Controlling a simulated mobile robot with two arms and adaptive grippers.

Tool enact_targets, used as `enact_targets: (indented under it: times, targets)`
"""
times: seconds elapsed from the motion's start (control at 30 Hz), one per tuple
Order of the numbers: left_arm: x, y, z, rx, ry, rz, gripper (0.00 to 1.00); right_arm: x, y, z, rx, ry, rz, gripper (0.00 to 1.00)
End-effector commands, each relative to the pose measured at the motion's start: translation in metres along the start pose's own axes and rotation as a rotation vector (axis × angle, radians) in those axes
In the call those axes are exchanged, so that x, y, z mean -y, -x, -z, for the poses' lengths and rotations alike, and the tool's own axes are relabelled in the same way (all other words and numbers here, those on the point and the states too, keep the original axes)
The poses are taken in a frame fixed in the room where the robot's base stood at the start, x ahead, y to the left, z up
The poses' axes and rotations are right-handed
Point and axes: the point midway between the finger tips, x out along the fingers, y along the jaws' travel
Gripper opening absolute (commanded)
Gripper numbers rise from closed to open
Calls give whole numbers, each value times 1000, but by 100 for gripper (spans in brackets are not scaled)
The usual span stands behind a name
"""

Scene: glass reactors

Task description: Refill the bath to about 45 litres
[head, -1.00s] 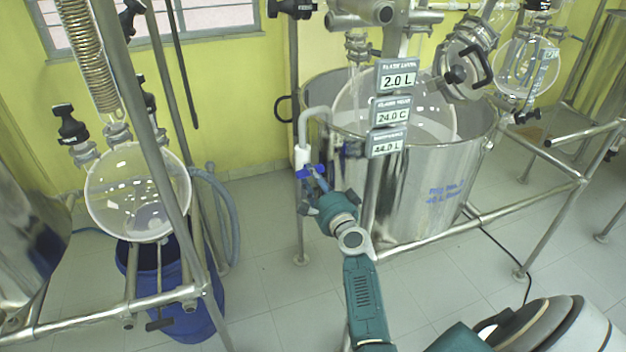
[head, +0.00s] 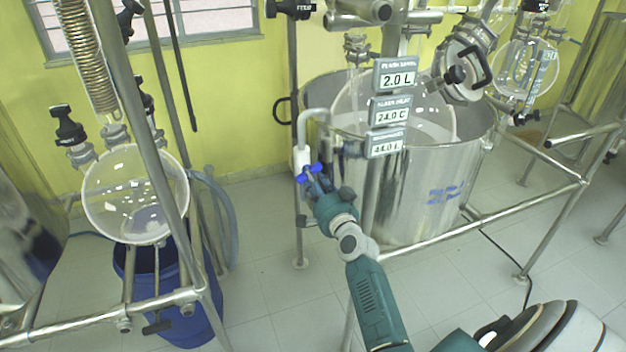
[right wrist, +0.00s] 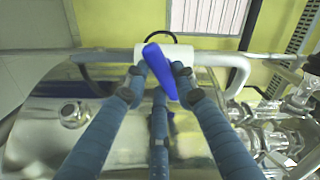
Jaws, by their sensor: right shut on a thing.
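The steel bath (head: 415,195) stands at the centre of the head view, with a round glass vessel (head: 440,115) inside it. A bent grey pipe (head: 312,112) runs over its left rim to a white valve (head: 301,157) with a blue handle (head: 306,175). My right gripper (head: 316,184) is at this valve. In the right wrist view, its fingertips (right wrist: 159,75) are on either side of the blue handle (right wrist: 157,66), shut on it; the handle lies slanted across the white valve body (right wrist: 182,52). The lowest display (head: 386,143) seems to read 44.0 L, slightly blurred. My left gripper is out of view.
Two more displays (head: 393,78) read 2.0 L and 24.0 C. Steel frame rails (head: 480,220) run around the bath. At left stand a glass flask (head: 135,195) and a blue drum (head: 185,310). Tiled floor (head: 275,300) between them is clear.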

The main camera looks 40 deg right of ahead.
Motion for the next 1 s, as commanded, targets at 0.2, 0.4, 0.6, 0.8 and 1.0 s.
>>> enact_targets:
  times: [0.2, 0.4, 0.6, 0.8, 1.0]
  targets:
    - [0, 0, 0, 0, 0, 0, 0, -1, 0, 0, 1, 0, -1, 0]
    - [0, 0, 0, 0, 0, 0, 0, -1, 0, 0, 1, -1, -1, 46]
    - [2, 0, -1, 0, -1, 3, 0, 0, 0, 0, 0, -1, -1, 46]
    - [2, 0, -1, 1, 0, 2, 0, -1, 17, -1, 2, 0, -2, 46]
    - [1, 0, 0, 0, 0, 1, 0, -2, 59, -1, 1, 2, -3, 46]
